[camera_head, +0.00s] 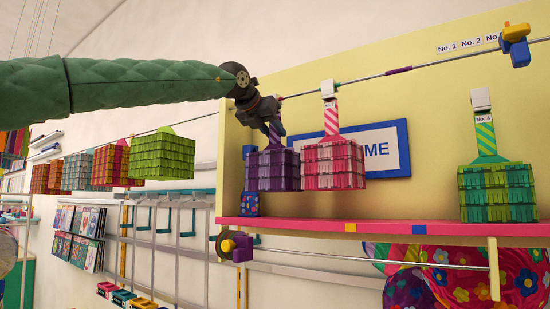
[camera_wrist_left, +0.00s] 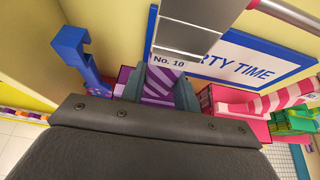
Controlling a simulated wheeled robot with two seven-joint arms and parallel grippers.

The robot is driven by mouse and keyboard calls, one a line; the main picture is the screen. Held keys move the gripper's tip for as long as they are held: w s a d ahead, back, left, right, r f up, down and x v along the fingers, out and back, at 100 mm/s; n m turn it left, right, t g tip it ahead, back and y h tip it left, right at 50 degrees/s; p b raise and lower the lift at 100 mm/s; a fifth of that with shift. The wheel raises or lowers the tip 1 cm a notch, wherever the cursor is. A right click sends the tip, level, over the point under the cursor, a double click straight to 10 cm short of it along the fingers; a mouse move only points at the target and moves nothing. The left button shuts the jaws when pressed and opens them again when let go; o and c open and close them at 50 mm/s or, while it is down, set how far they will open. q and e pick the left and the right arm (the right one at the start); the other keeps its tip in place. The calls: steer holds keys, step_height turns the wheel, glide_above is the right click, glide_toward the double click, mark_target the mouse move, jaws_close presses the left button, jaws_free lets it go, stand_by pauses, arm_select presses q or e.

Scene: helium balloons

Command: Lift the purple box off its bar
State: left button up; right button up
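The purple box (camera_head: 272,170) hangs by a purple striped strap, left of the pink box (camera_head: 334,164) and at about its height. My left gripper (camera_head: 273,122) is at the strap, just above the box. In the left wrist view, its two fingers (camera_wrist_left: 158,92) stand close on both sides of the striped strap, with no clear gap, so it looks shut on it. My right gripper is not in view.
A pink shelf (camera_head: 385,227) lies below the boxes. A blue-framed sign (camera_head: 390,150) is behind them.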

arm_select(q)
steer(key=shift+r, duration=0.3)
steer(key=shift+s+a+r, duration=0.15)
steer(key=shift+s+r, duration=0.1)
steer(key=shift+r, duration=0.4)
steer(key=shift+a+r, duration=0.1)
steer(key=shift+r, duration=0.1)
steer(key=shift+s+a+r, duration=0.15)
steer(key=shift+s+r, duration=0.05)
steer(key=shift+s, duration=0.15)
steer(key=shift+s+a+r, duration=0.2)
steer(key=shift+s, duration=0.1)
steer(key=shift+r, duration=0.1)
